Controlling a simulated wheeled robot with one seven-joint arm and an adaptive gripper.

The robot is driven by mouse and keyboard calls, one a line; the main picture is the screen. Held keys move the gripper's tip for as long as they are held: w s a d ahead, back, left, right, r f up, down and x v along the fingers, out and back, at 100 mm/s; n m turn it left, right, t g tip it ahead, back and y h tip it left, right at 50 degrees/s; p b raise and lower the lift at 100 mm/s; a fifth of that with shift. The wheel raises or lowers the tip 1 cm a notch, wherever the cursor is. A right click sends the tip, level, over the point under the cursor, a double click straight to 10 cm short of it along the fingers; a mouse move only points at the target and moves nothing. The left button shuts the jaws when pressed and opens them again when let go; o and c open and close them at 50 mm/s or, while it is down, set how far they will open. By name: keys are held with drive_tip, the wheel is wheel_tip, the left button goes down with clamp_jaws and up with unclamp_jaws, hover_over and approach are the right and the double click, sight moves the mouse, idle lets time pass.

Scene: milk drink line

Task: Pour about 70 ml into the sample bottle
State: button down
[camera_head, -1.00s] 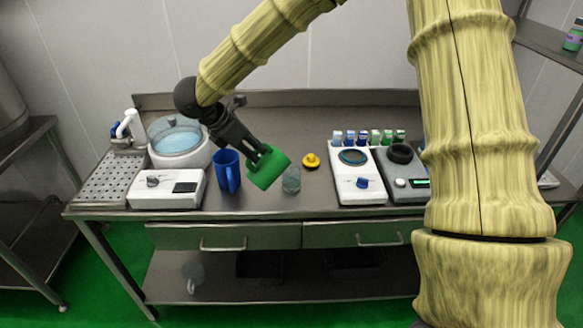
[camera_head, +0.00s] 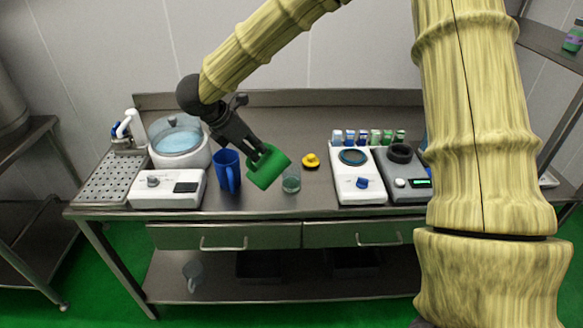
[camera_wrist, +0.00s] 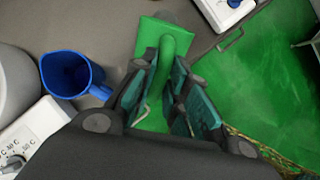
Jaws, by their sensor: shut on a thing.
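My gripper (camera_head: 258,155) is shut on a green jug (camera_head: 267,169), held by its handle above the worktop. The jug is tilted with its mouth towards the right, beside and slightly above a clear sample bottle (camera_head: 291,183). The bottle stands upright on the worktop and shows a greenish tint inside; I cannot tell its exact level. In the wrist view the jug (camera_wrist: 167,40) sits between the fingers (camera_wrist: 168,85), and it mostly hides the bottle. No stream of liquid can be made out.
A blue jug (camera_head: 226,172) stands left of the green one. A yellow item (camera_head: 311,161) lies behind the bottle. White devices (camera_head: 166,189) (camera_head: 358,183) stand left and right on the steel worktop (camera_head: 250,207). Small cartons (camera_head: 368,137) line the back right.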

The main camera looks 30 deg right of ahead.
sight(249, 161)
drive_tip(key=shift+d+r+y+p, duration=0.45)
drive_tip(key=shift+r+y+p, duration=0.05)
drive_tip(key=shift+p, duration=0.2)
idle(3.0)
drive_tip(key=shift+a+f+h+b, duration=0.2)
drive_tip(key=shift+f+h+b, duration=0.1)
drive_tip(key=shift+f+b, duration=0.3)
drive_tip(key=a+f+h+b, duration=0.2)
drive_tip(key=b, duration=0.1)
drive_tip(key=shift+s+f+b, duration=0.1)
drive_tip(key=shift+f+b, duration=0.1)
drive_tip(key=shift+b, duration=0.2)
drive_tip(key=shift+f+h+b, duration=0.15)
drive_tip(key=shift+h+b, duration=0.15)
drive_tip(key=shift+a, duration=0.1)
drive_tip(key=shift+s+f+b, duration=0.1)
drive_tip(key=shift+f+b, duration=0.05)
drive_tip(key=shift+b, duration=0.25)
drive_tip(key=shift+a+f+h+b, duration=0.25)
drive_tip(key=shift+a+h+b, duration=0.3)
drive_tip(key=shift+h+b, duration=0.45)
drive_tip(key=shift+t, duration=0.3)
